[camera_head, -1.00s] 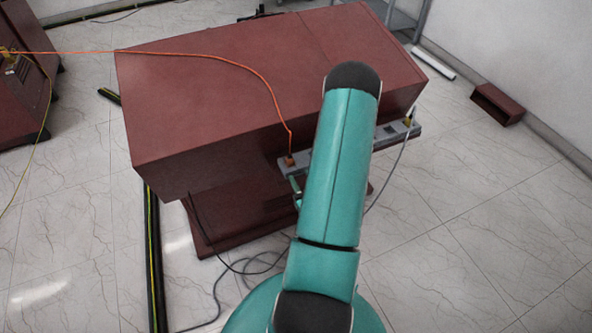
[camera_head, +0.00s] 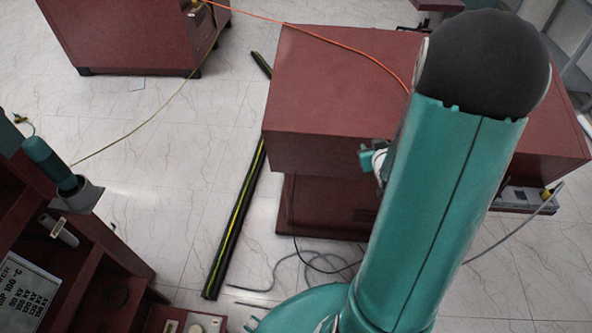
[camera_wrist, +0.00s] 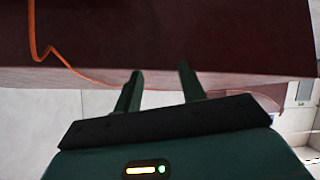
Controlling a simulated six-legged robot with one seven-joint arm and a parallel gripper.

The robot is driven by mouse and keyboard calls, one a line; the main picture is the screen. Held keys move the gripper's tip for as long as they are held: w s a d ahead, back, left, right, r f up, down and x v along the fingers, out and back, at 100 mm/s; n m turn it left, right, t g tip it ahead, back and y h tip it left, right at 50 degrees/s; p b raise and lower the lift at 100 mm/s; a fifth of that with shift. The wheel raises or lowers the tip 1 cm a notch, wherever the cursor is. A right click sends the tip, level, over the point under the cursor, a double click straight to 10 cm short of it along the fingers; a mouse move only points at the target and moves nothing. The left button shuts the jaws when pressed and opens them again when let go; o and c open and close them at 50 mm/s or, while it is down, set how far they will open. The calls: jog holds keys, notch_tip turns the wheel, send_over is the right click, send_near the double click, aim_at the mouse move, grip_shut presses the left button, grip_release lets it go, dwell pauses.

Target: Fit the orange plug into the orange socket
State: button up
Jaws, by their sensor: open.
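The orange cable (camera_head: 345,48) runs from the upper left cabinet across the top of the dark red cabinet (camera_head: 330,95) and goes behind my arm in the head view. In the wrist view the orange cable (camera_wrist: 35,40) hangs at the upper left against a dark red surface, left of the fingers. The orange plug is hidden, and I cannot make out the orange socket. My gripper (camera_wrist: 160,83) is open, with two dark green fingers apart and nothing visible between them. My arm covers much of the cabinet's front in the head view.
A grey strip (camera_head: 520,198) with a yellow plug (camera_head: 546,194) sits at the cabinet's lower right. A second cabinet (camera_head: 130,35) stands upper left. A shelf unit (camera_head: 100,240) is close at lower left.

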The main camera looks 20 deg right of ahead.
jog(key=s+a+r+g+y, duration=0.2)
jog(key=a+r+g, duration=0.1)
jog(key=a+r, duration=1.25)
jog(key=s+a+r+n+g+y, duration=0.1)
jog(key=s+a+r, duration=0.1)
jog(key=s+a, duration=0.4)
jog(key=s+a+r+n+g+y, duration=0.1)
jog(key=s+a+r+y, duration=0.1)
jog(key=s+a, duration=0.4)
jog(key=a, duration=0.3)
jog(key=shift+r, duration=0.35)
jog(key=shift+c, duration=0.4)
jog(key=shift+d, duration=0.3)
